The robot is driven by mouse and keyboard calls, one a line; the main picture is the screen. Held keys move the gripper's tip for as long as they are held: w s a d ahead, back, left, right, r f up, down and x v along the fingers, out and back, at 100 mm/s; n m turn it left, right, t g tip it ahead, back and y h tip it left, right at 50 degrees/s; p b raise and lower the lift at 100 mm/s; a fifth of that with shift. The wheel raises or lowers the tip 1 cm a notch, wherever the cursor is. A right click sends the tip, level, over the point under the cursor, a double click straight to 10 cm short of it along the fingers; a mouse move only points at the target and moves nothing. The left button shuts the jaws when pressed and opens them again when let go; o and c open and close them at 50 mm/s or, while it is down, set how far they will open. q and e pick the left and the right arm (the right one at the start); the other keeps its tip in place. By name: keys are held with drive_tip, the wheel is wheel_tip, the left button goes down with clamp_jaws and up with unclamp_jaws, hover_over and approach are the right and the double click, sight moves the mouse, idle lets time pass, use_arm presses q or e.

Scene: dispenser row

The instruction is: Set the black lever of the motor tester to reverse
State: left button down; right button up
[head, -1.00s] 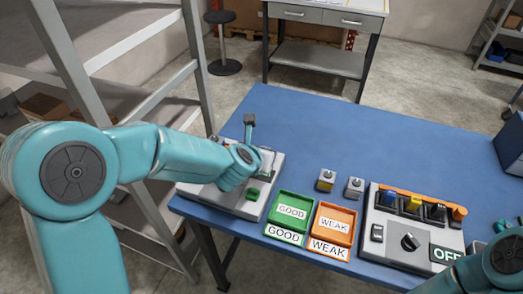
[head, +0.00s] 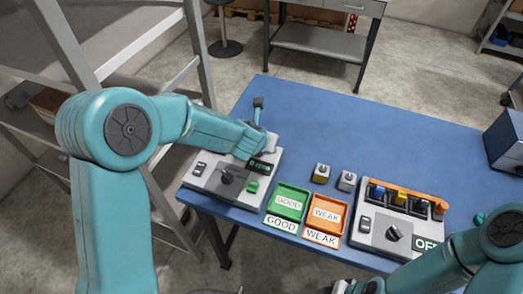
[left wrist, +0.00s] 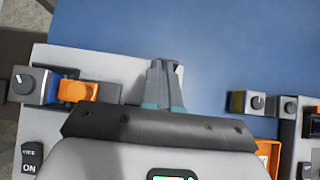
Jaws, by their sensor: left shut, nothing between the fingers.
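The motor tester (head: 212,185) is a light grey box at the left end of the blue table. On its top I see a black lever (head: 228,176), a rocker switch (head: 199,168), a green button (head: 253,187) and a dark display with small green text I cannot read. The lever's exact pointing is unclear. My left gripper (head: 272,144) is over the tester's back right part, beyond the lever and apart from it. In the left wrist view its fingers (left wrist: 165,80) are together and empty; the lever is not visible there.
A small motor (left wrist: 28,85) sits beside an orange clamp (left wrist: 78,90) on the tester. A green GOOD tray (head: 289,203), an orange WEAK tray (head: 325,213) and two small cubes (head: 321,173) are to the right, before another grey device (head: 372,212).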

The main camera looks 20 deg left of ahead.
use_arm(q)
drive_tip(key=shift+s+r+p, duration=0.1)
drive_tip(key=shift+r+p, duration=0.6)
drive_tip(key=shift+r, duration=0.15)
